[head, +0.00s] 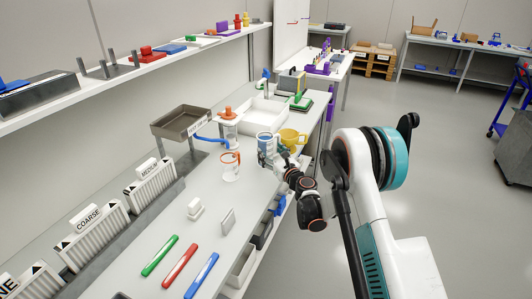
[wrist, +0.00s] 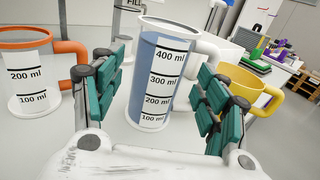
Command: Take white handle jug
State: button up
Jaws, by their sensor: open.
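The white handle jug (wrist: 155,75) is a clear measuring jug with marks up to 400 ml and a blue inside. It stands upright on the bench, and its white handle (wrist: 208,48) points right in the wrist view. The jug also shows in the head view (head: 266,142), partly behind my gripper (head: 283,157). In the wrist view my gripper (wrist: 160,102) is open, with one green-padded finger on each side of the jug. Gaps show between the pads and the jug. The lower right of the handle is hidden by the right finger.
An orange handle jug (wrist: 28,72) stands close to the left finger. A yellow jug (wrist: 252,92) stands just beyond the right finger. In the head view, a grey tray (head: 181,123) is raised behind, and colored pens (head: 180,265) lie nearer on the bench.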

jog(key=x, duration=0.1)
jog(key=b+x, duration=0.1)
jog(key=x, duration=0.1)
jog(key=b+x, duration=0.1)
jog(key=shift+w+f, duration=0.2)
jog(key=shift+f, duration=0.15)
jog(key=shift+w+a+r, duration=0.15)
jog(key=shift+w+a, duration=0.1)
jog(key=shift+w, duration=0.15)
jog(key=c, duration=1.3)
jog(key=shift+r, duration=0.15)
